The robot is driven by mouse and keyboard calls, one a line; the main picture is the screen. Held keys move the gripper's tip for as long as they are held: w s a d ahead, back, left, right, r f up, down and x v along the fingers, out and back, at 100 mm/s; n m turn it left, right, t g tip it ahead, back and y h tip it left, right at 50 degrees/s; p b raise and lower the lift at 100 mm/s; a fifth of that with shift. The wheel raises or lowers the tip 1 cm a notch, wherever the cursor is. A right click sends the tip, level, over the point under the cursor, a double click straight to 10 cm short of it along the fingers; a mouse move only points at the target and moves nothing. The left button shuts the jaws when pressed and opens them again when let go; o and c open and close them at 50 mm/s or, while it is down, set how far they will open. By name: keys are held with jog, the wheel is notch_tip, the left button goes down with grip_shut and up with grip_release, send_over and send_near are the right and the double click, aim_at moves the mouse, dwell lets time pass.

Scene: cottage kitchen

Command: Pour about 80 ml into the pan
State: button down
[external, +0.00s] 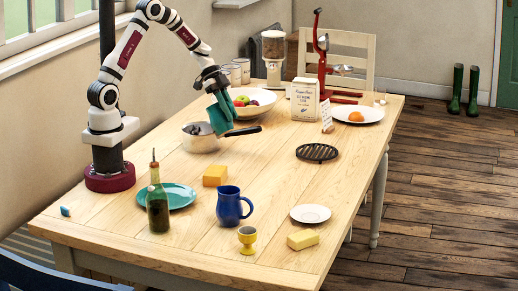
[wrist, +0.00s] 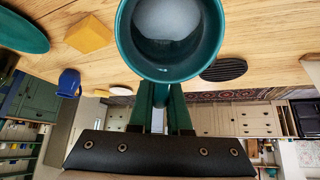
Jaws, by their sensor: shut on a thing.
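My gripper (external: 215,88) is shut on a teal vessel (external: 221,114) and holds it, tilted, above the table by the pan. In the wrist view the vessel's round mouth (wrist: 168,38) faces the camera, with a pale grey inside; I cannot tell how much it holds. The gripper's fingers (wrist: 160,112) close on the vessel's handle side. The pan (external: 201,143), light metal with a dark handle, stands on the table just below and left of the vessel. Its inside looks dark and is partly hidden. No stream shows. The pan is not visible in the wrist view.
A fruit bowl (external: 262,108) stands behind the vessel. A yellow block (external: 215,175), teal plate (external: 178,196), dark bottle (external: 157,205) and blue jug (external: 231,207) stand in front. A black trivet (external: 317,153) lies to the right. The table between pan and trivet is clear.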

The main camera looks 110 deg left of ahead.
jog(key=w+d+f+g+y, duration=0.2)
jog(key=w+f+g, duration=0.1)
jog(key=w+g, duration=0.2)
jog(key=shift+f+g+y, duration=0.25)
jog(key=shift+g+y, duration=0.15)
jog(key=shift+g, duration=0.4)
jog(key=shift+w+d, duration=0.1)
jog(key=shift+d, duration=0.05)
dwell(0.5)
